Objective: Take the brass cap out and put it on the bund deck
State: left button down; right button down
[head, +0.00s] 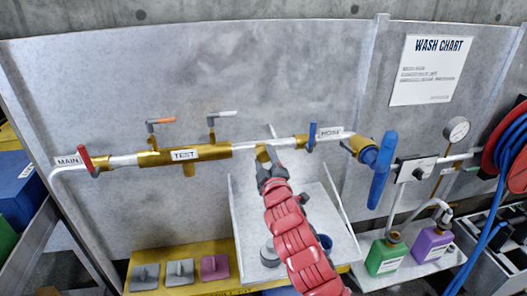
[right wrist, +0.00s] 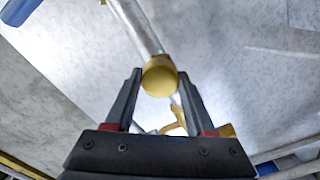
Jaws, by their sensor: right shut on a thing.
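The brass cap (right wrist: 160,76) shows in the right wrist view as a round brass end, in line with a grey pipe behind it. My right gripper (right wrist: 158,92) has one dark finger on each side of the cap and is shut on it. In the head view, my red right arm reaches up to the pipe run, and the right gripper (head: 266,168) is at a small brass fitting (head: 264,153) right of the TEST body. The gripper hides most of the cap there. A yellow deck (head: 200,252), likely the bund deck, lies below left. My left gripper is not in view.
A white tray (head: 240,205) stands below the pipe, with a grey round thing (head: 269,254) in it. Red (head: 85,158) and blue (head: 312,137) valve handles flank the pipe. Green (head: 386,254) and purple (head: 432,245) bottles stand right.

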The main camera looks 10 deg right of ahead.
dwell(0.3)
jog(key=n, duration=0.1)
jog(key=n+p, duration=0.1)
jog(key=shift+r+n+p, duration=0.2)
jog(key=shift+n+p, duration=0.1)
jog(key=shift+f+n+p, duration=0.15)
jog(key=shift+n+p, duration=0.3)
jog(key=shift+n, duration=0.55)
jog(key=shift+f+n, duration=0.1)
jog(key=shift+n, duration=0.2)
jog(key=shift+r+n+p, duration=0.2)
jog(key=shift+n+p, duration=0.6)
jog(key=shift+n, duration=0.4)
jog(key=shift+f+n+p, duration=0.1)
jog(key=shift+n+p, duration=0.35)
jog(key=shift+n, duration=0.65)
jog(key=shift+f+n, duration=0.1)
jog(key=shift+n, duration=0.2)
